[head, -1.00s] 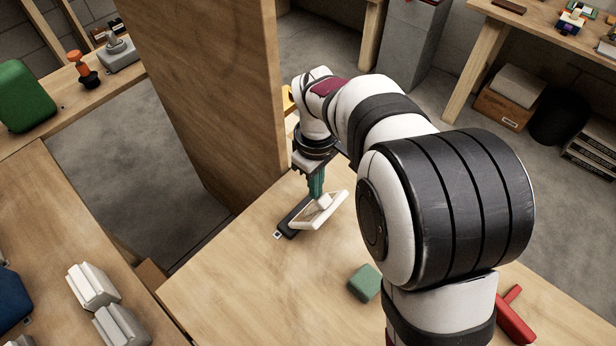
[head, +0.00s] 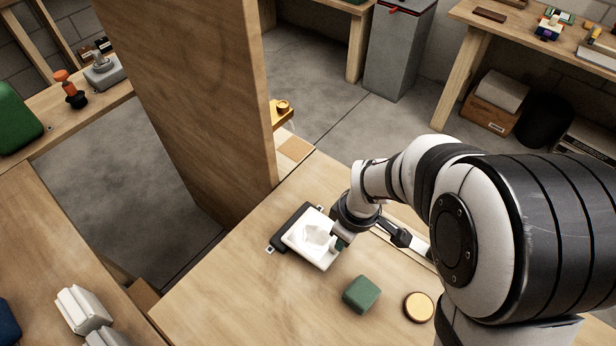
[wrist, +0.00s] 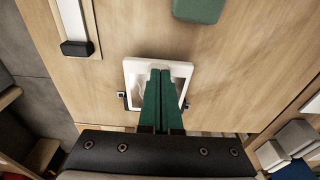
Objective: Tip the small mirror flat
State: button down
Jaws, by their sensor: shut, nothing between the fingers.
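The small mirror (head: 297,240) has a white square frame and a dark base (head: 290,226) at its left edge. It lies low, close to flat over the table; I cannot tell if a slight tilt is left. My gripper (head: 340,243) is shut and empty at the mirror's right edge. In the wrist view the green fingers (wrist: 160,73) are pressed together in front of the mirror frame (wrist: 132,72) and hide part of its middle. I cannot tell whether the fingertips touch the frame.
A green block (head: 361,294) and a round gold-topped piece (head: 419,306) lie nearer on the table. A long pale strip with a black end (head: 405,236) lies right of my gripper. A tall wooden panel (head: 190,100) stands behind on the left. The table's front left is clear.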

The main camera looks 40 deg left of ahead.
jog(key=shift+d+f, duration=0.4)
jog(key=shift+f, duration=0.35)
jog(key=shift+d+f, duration=0.15)
jog(key=d+r+m, duration=0.1)
jog(key=d+r, duration=0.8)
jog(key=r, duration=0.2)
jog(key=s+d+r+m, duration=0.2)
jog(key=s+d+m, duration=0.3)
jog(key=m, duration=0.6)
jog(key=s+d+r+m, duration=0.3)
jog(key=s+d+m, duration=0.3)
jog(key=m, duration=0.5)
jog(key=shift+s+d+m+y, duration=0.3)
jog(key=shift+s, duration=0.7)
jog(key=c, duration=1.6)
grip_release()
